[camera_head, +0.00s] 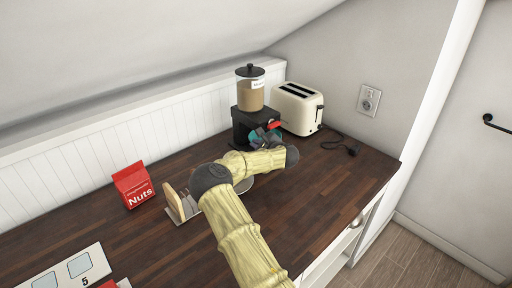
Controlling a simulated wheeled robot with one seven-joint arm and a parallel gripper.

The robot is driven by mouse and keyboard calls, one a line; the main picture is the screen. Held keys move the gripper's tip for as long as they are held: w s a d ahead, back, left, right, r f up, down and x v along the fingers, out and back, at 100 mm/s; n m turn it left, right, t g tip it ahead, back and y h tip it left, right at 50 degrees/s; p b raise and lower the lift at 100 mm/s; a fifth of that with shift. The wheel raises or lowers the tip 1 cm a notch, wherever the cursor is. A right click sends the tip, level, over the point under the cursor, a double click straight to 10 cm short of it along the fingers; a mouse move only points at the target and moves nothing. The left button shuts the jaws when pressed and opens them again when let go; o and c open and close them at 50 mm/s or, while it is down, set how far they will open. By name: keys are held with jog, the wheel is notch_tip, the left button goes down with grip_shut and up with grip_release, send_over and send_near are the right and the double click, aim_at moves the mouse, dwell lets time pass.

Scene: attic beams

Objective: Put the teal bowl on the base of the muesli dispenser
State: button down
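The muesli dispenser (250,95) stands at the back of the wooden counter, with a clear jar of tan muesli, a black lid and a black body and base. A small patch of teal, seemingly the teal bowl (254,138), shows at the front of the dispenser's black body. My gripper (265,136) is right at this teal patch, in front of the dispenser. My arm and wrist hide most of the bowl and the dispenser's base. I cannot tell whether the fingers are closed on the bowl or whether it touches the base.
A cream toaster (298,108) stands close on the right of the dispenser, its black cord on the counter. A red Nuts packet (133,185), a holder with a bread slice (174,201) and a numbered panel (70,270) are to the left.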

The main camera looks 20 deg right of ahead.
jog(key=shift+f, duration=0.85)
jog(key=shift+f, duration=0.2)
jog(key=c, duration=1.6)
grip_release()
jog(key=shift+r, duration=0.2)
jog(key=b+v, duration=0.2)
jog(key=v, duration=1)
jog(key=shift+d, duration=0.1)
